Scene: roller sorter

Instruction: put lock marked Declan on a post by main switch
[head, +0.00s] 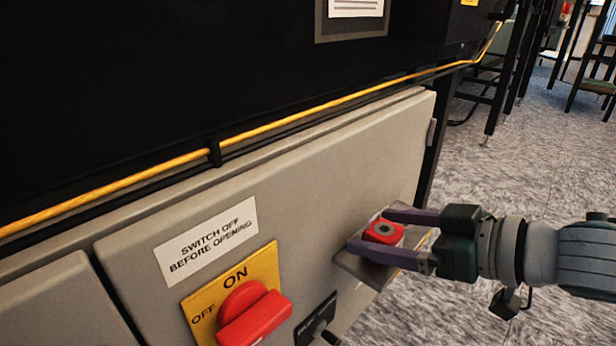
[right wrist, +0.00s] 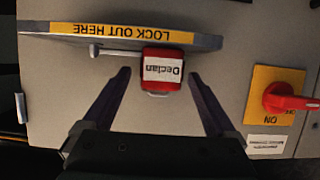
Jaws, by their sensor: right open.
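The red lock (right wrist: 162,69) has a white label reading Declan, upside down in the right wrist view. It is by the lock-out plate (right wrist: 60,27), whose yellow strip reads LOCK OUT HERE. A pale post (right wrist: 117,52) runs up to the lock's side; I cannot tell whether the shackle is around it. My right gripper (head: 368,230) is open, one finger on each side of the lock (head: 383,232), with gaps showing in the wrist view. The main switch (head: 250,312) is a red handle on a yellow ON/OFF plate. My left gripper is not in view.
The grey cabinet front (head: 330,190) carries a white sign (head: 207,241) reading SWITCH OFF BEFORE OPENING. A small black fitting (head: 316,322) sits between the switch and the lock-out plate. A yellow cable (head: 300,117) runs along above the cabinet.

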